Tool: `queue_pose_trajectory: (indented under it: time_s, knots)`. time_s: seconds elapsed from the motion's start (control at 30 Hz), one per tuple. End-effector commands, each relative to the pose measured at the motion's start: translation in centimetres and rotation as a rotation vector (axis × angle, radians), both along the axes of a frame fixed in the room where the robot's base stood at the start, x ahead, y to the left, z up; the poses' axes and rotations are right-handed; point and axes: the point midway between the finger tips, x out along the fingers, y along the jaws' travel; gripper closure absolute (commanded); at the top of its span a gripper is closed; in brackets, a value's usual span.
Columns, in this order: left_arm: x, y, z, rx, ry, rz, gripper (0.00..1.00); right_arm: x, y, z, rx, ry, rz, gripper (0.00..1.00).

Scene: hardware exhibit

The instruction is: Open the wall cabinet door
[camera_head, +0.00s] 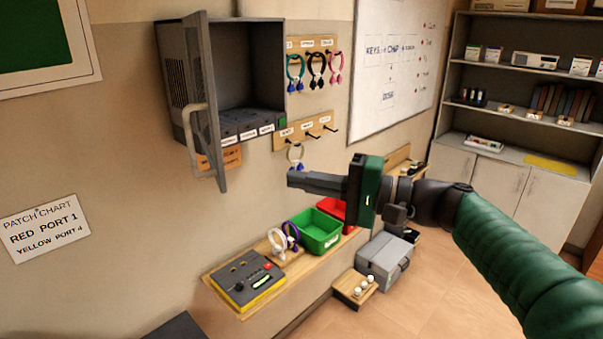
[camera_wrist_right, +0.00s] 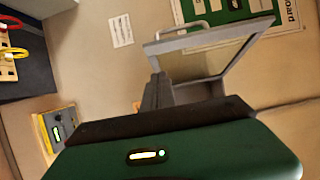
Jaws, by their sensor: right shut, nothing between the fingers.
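The grey wall cabinet (camera_head: 250,60) hangs on the beige wall in the head view. Its door (camera_head: 206,100) stands swung well open on the left side, seen nearly edge-on, with a pale bar handle (camera_head: 195,118) on its outer face. The dark inside shows, with labelled blocks along the bottom. My right gripper (camera_head: 292,181) is shut and empty, below and right of the cabinet, apart from the door and handle. In the right wrist view, its fingers (camera_wrist_right: 157,92) point toward the door frame (camera_wrist_right: 210,42), and the handle (camera_wrist_right: 182,28) shows beyond. My left gripper is not in view.
Hook racks with coloured key rings (camera_head: 315,67) are right of the cabinet. Below, a wooden shelf (camera_head: 285,268) carries a control box (camera_head: 243,280), a green bin (camera_head: 318,231) and a red bin (camera_head: 331,208). A grey toolbox (camera_head: 387,260) is beside it. The wall left of the door is mostly clear.

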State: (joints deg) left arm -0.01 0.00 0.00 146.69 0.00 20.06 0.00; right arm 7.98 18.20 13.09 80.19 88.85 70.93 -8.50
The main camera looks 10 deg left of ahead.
Motion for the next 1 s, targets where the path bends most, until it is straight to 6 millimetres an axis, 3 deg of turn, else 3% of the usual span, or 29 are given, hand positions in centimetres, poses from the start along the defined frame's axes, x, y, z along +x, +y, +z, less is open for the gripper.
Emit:
queue_pose_trajectory:
  time_s: [0.03, 0.3, 0.43, 0.6, 1.0]
  knots:
    - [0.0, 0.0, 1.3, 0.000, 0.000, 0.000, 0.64, 0.2, 1.2, 0.6, 0.001, 0.003, 0.004, 1.00]
    - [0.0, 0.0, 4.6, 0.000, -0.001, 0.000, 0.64, 1.7, 6.9, 0.6, -0.001, 0.004, 0.002, 1.00]
    - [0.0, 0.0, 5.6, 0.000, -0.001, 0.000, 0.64, 0.2, 8.6, 0.5, -0.003, 0.003, 0.002, 1.00]
    - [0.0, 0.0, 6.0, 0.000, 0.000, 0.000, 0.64, -0.4, 9.8, 0.1, -0.003, 0.001, -0.001, 1.00]
    - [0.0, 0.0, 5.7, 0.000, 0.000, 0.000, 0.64, -0.5, 10.0, -0.2, -0.003, 0.001, -0.003, 1.00]
